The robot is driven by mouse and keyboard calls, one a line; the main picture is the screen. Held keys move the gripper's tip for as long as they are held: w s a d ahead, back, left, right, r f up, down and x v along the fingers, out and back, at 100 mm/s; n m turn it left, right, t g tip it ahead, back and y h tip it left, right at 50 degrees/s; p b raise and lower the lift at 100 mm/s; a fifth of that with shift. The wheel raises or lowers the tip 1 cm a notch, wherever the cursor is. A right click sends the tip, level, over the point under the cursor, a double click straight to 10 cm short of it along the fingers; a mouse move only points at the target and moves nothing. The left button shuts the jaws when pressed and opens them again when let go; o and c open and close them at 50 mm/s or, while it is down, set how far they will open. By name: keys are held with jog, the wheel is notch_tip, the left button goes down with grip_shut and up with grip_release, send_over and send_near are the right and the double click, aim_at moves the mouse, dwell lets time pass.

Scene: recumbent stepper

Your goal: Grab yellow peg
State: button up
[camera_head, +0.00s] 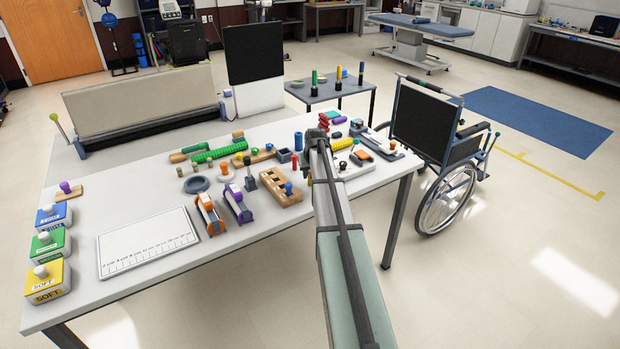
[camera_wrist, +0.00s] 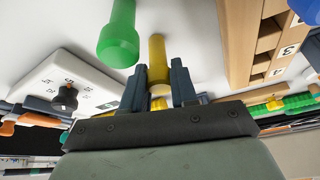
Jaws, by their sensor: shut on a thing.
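The yellow peg (camera_wrist: 158,58) is between the two dark fingers of my gripper (camera_wrist: 160,85) in the wrist view. The fingers are closed against its sides, and its far end sticks out beyond them. A green peg (camera_wrist: 118,35) stands just to the left, close to the yellow peg but apart from it. In the head view my gripper (camera_head: 316,138) is over the right part of the white table (camera_head: 130,280); I cannot make out the yellow peg there behind my arm.
A wooden block with numbered slots (camera_wrist: 242,45) is to the right in the wrist view. A white board with a black knob (camera_wrist: 72,85) is to the left. Many small therapy items crowd the table around my gripper. A wheelchair (camera_head: 440,150) stands beyond the table's right edge.

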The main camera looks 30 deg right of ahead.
grip_shut()
jog(key=shift+r, duration=0.1)
